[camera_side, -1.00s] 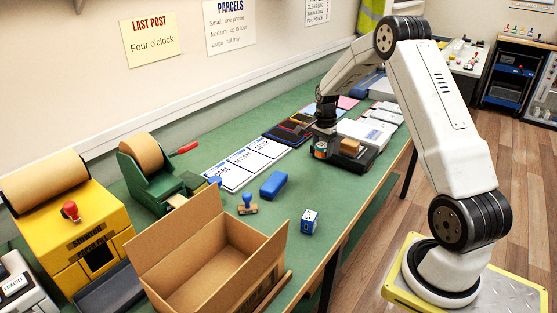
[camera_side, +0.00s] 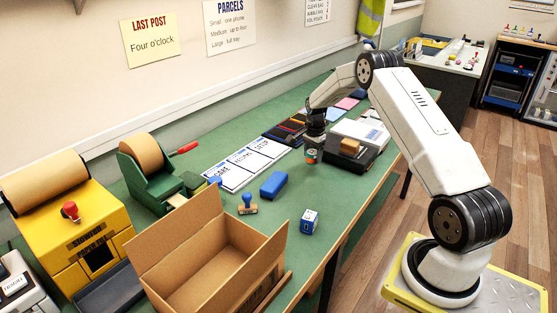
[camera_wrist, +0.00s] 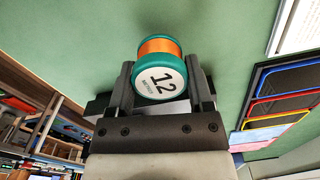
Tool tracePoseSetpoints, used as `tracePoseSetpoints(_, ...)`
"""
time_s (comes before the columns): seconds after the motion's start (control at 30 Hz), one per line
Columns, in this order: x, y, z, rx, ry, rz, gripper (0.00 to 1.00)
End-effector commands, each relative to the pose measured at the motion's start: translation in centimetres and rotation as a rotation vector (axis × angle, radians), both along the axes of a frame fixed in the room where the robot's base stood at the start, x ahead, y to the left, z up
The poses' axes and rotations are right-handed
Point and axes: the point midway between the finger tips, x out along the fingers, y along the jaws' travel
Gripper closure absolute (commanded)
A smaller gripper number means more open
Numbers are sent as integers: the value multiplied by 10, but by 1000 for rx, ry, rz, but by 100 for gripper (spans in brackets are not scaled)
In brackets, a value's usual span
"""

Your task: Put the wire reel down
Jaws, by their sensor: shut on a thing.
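The wire reel (camera_wrist: 159,58) is a small spool with teal flanges, orange winding and a white end label reading 12. My gripper (camera_wrist: 160,82) is shut on it, one finger on each side, in the wrist view. In the side view my gripper (camera_side: 313,143) points down, with the reel (camera_side: 311,156) at its tip above or at the green bench (camera_side: 334,192), left of the black tray. I cannot tell whether the reel touches the bench.
The black tray (camera_side: 345,163) holds a brown block (camera_side: 350,146) close on the right. Labelled cards (camera_side: 250,159) and dark phones (camera_side: 284,132) lie to the left. Bare green bench lies around the reel.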

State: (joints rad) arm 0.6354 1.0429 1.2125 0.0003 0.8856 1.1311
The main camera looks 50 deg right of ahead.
Motion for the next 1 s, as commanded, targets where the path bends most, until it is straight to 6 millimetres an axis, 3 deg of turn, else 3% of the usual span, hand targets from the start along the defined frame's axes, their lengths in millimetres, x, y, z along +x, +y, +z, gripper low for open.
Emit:
tracePoseSetpoints(0.43,4,-2,-35,1,0,1,100)
tracePoseSetpoints(0.9,4,-2,-39,0,-2,1,100)
tracePoseSetpoints(0.93,4,-2,-40,0,-2,1,31)
tracePoseSetpoints(1.0,4,-2,-39,0,-2,1,8)
